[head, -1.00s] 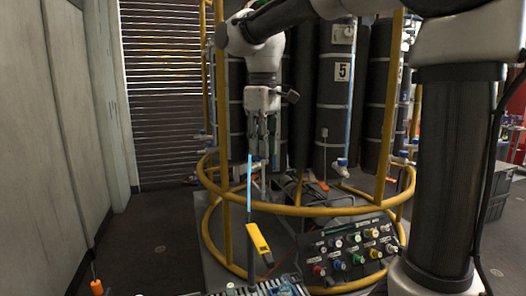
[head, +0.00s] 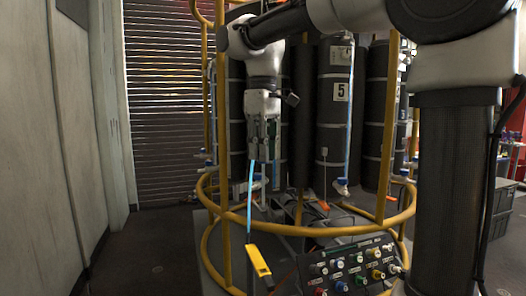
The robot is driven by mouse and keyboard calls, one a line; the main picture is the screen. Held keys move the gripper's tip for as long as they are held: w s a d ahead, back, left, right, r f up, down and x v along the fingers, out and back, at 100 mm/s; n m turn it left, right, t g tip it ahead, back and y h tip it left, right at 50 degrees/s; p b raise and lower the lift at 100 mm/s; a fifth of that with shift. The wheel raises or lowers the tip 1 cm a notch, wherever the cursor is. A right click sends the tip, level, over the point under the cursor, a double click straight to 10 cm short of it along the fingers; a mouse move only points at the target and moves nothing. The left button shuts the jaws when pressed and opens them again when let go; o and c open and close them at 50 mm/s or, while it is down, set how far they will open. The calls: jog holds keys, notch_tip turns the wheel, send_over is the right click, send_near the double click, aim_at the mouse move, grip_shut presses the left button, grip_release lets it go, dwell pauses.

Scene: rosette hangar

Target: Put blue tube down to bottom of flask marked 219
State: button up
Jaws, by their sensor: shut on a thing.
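My gripper (head: 260,152) points down in front of the yellow-railed rack and is shut on the upper end of the blue tube (head: 250,200). The thin light-blue tube hangs nearly straight down. Its lower end meets a yellow device (head: 258,261) with a dark end; I cannot tell whether they are joined. Tall black flasks stand in the rack behind. One flask (head: 333,125) bears the number 5. I cannot read 219 on any flask.
The yellow ring rail (head: 320,232) and yellow uprights (head: 223,120) surround the flasks. A control panel (head: 350,268) with coloured knobs stands low in front. A pale wall (head: 50,130) is at left, and a slatted shutter (head: 165,100) behind. Floor at left is clear.

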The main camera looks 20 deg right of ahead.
jog(key=w+d+f, duration=0.1)
jog(key=d+f, duration=0.2)
jog(key=f, duration=0.8)
jog(key=w+d+f, duration=0.1)
jog(key=d+f, duration=0.2)
jog(key=f, duration=0.9)
jog(key=w+d+f, duration=0.2)
jog(key=d+f, duration=0.1)
jog(key=f, duration=0.8)
jog(key=shift+d+f, duration=0.15)
jog(key=shift+f, duration=0.65)
jog(key=shift+f, duration=1)
